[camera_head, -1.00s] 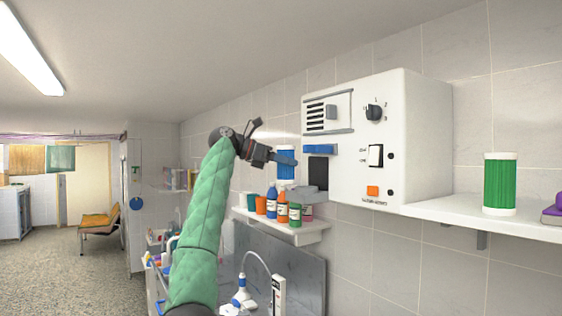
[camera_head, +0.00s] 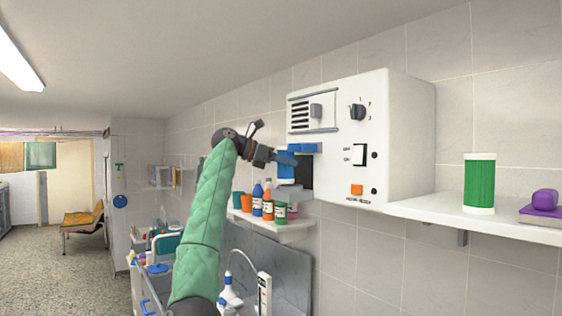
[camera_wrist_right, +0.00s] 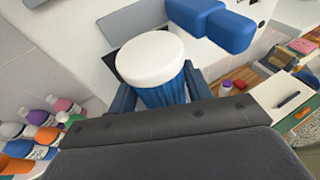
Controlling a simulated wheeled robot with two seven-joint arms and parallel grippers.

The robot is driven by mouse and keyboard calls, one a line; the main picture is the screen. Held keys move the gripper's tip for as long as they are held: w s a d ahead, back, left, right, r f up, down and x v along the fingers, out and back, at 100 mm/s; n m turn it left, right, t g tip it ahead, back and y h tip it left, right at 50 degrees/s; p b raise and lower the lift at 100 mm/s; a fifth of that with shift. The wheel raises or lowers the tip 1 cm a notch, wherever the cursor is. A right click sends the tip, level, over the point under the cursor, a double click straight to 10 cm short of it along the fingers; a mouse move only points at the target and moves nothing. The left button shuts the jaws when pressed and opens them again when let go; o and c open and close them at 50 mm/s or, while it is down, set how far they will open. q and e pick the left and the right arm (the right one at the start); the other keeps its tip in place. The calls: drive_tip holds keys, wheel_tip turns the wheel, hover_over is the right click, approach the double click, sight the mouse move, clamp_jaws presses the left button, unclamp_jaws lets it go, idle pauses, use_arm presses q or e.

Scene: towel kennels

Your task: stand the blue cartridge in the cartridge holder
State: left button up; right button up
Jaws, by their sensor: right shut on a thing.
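The blue cartridge is a ribbed blue cylinder (camera_wrist_right: 165,96) with a white cap, seen in the right wrist view. My right gripper (camera_wrist_right: 160,90) is shut on it, with a blue finger on each side. A dark opening (camera_head: 306,172) and a grey ledge-like part (camera_head: 293,194), possibly the cartridge holder, are close by. I cannot tell whether the cartridge touches them. The left gripper is out of view.
Blue blocks (camera_wrist_right: 231,32) stick out from the machine beside the cartridge. Several bottles (camera_head: 268,205) stand on a small shelf below the gripper. A green cartridge (camera_head: 479,184) and a purple object (camera_head: 545,199) are on the right shelf (camera_head: 430,208).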

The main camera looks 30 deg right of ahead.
sight(292, 168)
drive_tip(key=shift+d+f, duration=0.1)
drive_tip(key=shift+d, duration=0.65)
drive_tip(key=shift+w+d, duration=0.1)
drive_tip(key=shift+d, duration=0.35)
drive_tip(key=shift+f, duration=0.4)
drive_tip(key=shift+a+f+b, duration=0.1)
drive_tip(key=shift+f+b, duration=0.3)
drive_tip(key=shift+f, duration=0.2)
drive_tip(key=o, duration=1)
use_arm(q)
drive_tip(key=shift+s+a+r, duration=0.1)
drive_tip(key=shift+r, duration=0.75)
use_arm(e)
drive_tip(key=shift+o, duration=0.4)
